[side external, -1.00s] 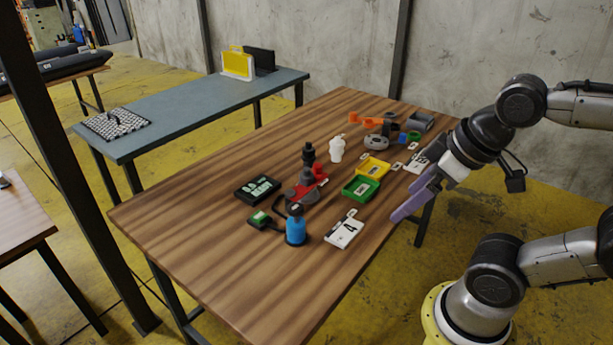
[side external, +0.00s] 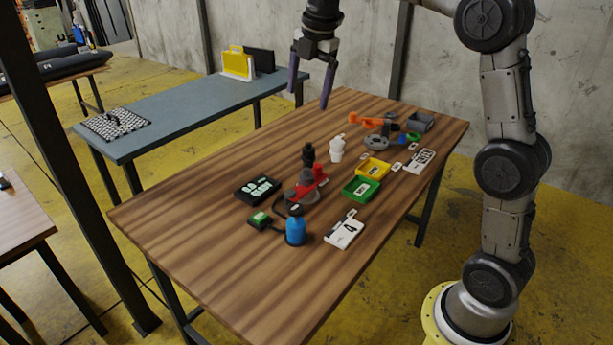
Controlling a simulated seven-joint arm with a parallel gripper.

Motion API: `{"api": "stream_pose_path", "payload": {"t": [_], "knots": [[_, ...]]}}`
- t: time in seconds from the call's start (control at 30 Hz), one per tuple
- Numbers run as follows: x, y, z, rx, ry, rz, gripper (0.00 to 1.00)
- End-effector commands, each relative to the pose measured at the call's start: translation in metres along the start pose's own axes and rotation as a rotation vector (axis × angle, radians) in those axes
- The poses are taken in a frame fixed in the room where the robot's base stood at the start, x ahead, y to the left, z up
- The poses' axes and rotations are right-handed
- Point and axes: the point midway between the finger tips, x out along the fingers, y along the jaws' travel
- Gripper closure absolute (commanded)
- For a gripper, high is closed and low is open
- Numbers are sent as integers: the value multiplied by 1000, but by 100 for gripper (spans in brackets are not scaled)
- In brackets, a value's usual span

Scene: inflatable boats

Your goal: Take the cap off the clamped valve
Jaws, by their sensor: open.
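The clamped valve (side external: 308,178) stands upright near the middle of the wooden table, held at a red clamp (side external: 320,174) on a round grey base (side external: 300,195). A black cap-like top (side external: 308,152) sits on it; I cannot tell cap from valve body at this size. My gripper (side external: 309,98) hangs above the table's far side, pointing down, with its two purple fingers apart and nothing between them. In the picture it is straight above the valve, well clear of it.
On the wooden table (side external: 200,255), a green tray (side external: 373,197), a yellow tray (side external: 387,175), a white bottle (side external: 337,149), a blue bottle (side external: 296,231), a black display box (side external: 257,189) and a white number card (side external: 344,234) surround the valve. The table's front left is clear.

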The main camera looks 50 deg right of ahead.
Motion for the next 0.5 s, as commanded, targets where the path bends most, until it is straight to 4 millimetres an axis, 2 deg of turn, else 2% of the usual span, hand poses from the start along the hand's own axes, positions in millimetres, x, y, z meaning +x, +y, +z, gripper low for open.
{"api": "stream_pose_path", "payload": {"t": [0.03, 0.1, 0.2, 0.3, 0.4, 0.5], "knots": [[22, 13, 13, -14, 5, -31, 10], [48, 26, 28, -26, 12, -65, 10], [86, 37, 49, -3, 22, -110, 10], [121, 40, 64, 22, 33, -152, 10], [147, 34, 72, 40, 46, -194, 10], [162, 29, 76, 50, 53, -218, 10]]}}
